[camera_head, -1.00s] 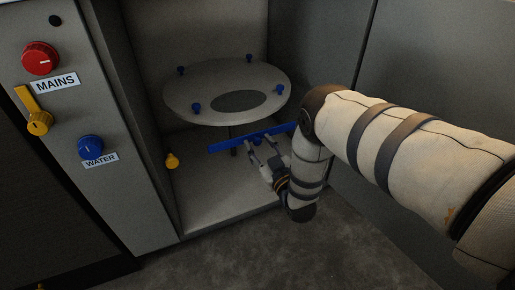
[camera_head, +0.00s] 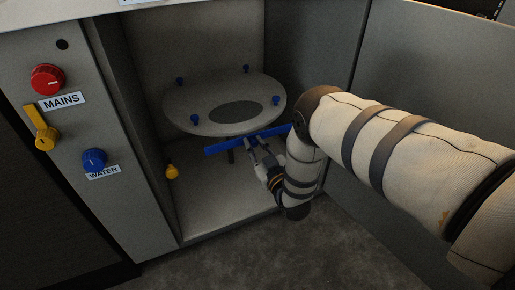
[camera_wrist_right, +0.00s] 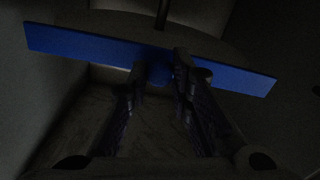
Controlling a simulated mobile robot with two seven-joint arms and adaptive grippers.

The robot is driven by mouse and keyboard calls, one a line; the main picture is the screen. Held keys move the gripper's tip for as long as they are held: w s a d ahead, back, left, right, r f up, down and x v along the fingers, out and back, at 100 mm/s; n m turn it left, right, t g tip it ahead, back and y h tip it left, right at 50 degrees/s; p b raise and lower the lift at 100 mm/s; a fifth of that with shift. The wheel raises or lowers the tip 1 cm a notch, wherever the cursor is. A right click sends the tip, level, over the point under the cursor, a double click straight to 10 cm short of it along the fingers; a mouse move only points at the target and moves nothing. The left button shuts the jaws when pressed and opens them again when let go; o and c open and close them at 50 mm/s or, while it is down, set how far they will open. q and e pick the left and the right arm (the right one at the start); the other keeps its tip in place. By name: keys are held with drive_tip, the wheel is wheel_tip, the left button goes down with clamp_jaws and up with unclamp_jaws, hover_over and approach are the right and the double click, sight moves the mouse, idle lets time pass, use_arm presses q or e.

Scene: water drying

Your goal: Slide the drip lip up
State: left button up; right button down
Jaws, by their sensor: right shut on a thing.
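The drip lip looks to be the long flat blue bar (camera_head: 225,147), just below the near edge of a pale round plate (camera_head: 178,118) inside the open cabinet. It lies slightly tilted in the head view, right end higher. In the right wrist view the blue bar (camera_wrist_right: 75,43) runs across the upper picture. My right gripper (camera_head: 259,144) reaches in from the front right and is shut on the middle of the bar; its fingers (camera_wrist_right: 160,70) show there in the right wrist view. The fingers hide the exact grasp point. My left gripper is not in view.
The plate has a dark oval opening (camera_head: 233,113) and several blue knobs. A yellow knob (camera_head: 172,172) is on the cabinet's left side. The left panel carries a red knob (camera_head: 47,79), a yellow lever (camera_head: 42,130) and a blue knob (camera_head: 94,159). The cabinet floor (camera_head: 210,215) is clear.

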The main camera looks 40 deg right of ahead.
wheel_tip(320, 180, up, 2)
drive_tip(key=shift+r+p, duration=0.1)
drive_tip(key=shift+p, duration=0.3)
drive_tip(key=c, duration=1.4)
unclamp_jaws()
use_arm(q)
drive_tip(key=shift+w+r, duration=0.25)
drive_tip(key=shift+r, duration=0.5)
use_arm(e)
drive_tip(key=shift+s+a, duration=0.1)
drive_tip(key=shift+s, duration=0.25)
drive_tip(key=v, duration=1.1)
drive_tip(key=shift+s, duration=0.15)
